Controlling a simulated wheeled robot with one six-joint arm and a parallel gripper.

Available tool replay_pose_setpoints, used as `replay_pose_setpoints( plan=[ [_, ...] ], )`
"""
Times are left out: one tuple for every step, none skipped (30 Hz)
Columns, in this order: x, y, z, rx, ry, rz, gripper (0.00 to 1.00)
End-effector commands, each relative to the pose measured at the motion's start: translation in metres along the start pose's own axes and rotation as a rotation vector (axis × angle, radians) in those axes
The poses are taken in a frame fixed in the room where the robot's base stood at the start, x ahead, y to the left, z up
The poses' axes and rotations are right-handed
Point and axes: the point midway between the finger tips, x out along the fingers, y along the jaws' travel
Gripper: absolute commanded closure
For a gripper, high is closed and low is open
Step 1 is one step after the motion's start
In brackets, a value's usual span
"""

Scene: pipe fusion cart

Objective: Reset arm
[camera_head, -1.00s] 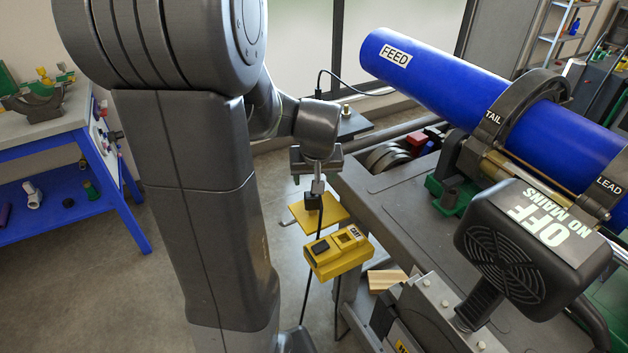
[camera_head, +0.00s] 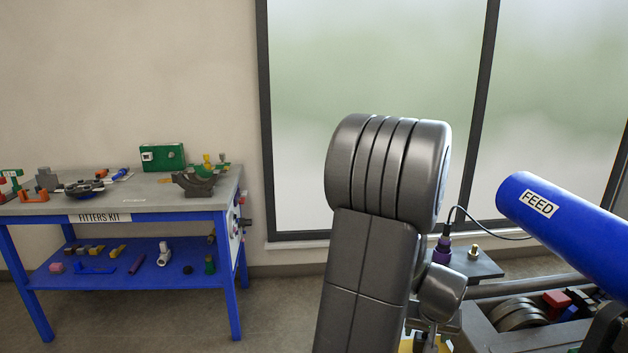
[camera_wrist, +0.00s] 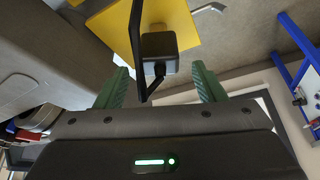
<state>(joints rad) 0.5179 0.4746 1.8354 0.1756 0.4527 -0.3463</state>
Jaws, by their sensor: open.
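My gripper shows in the wrist view (camera_wrist: 160,84), with its two green fingers spread apart. Behind the plug is a yellow plate (camera_wrist: 196,22). In the head view my arm stands right of centre, and its gripper end is low, mostly cut off by the bottom edge.
The blue FEED pipe (camera_head: 560,215) lies at the right above the cart. A purple connector (camera_head: 441,250) with a cable stands by a dark shelf (camera_head: 478,263). The fitters kit bench (camera_head: 150,207) is at the left, with open floor between.

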Motion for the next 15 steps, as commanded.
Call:
replay_pose_setpoints(
  plan=[
    [0.009,0.000,0.001,-0.001,-0.003,-0.001,0.37],
    [0.013,0.000,0.001,-0.001,-0.003,0.000,0.37],
    [0.019,0.000,0.001,-0.001,-0.003,-0.001,0.37],
    [0.023,0.000,0.001,-0.001,-0.003,0.000,0.37],
    [0.027,0.000,0.001,-0.001,-0.003,0.000,0.37],
    [0.031,0.000,0.001,-0.001,-0.002,0.000,0.37],
    [0.034,0.000,0.001,0.000,-0.002,0.000,0.37],
    [0.037,0.000,0.001,0.000,-0.003,0.000,0.37],
    [0.040,0.000,0.001,0.000,-0.002,0.000,0.37],
    [0.044,0.000,0.001,0.001,-0.001,0.000,0.37],
    [0.046,0.000,0.002,0.000,-0.001,0.000,0.37],
    [0.047,0.000,0.002,0.000,0.000,0.000,0.37],
    [0.046,0.000,0.001,0.000,0.001,0.001,0.37],
    [0.043,0.000,0.000,0.000,0.001,0.001,0.37],
    [0.043,0.000,0.000,0.000,0.001,0.001,0.37]
  ],
)
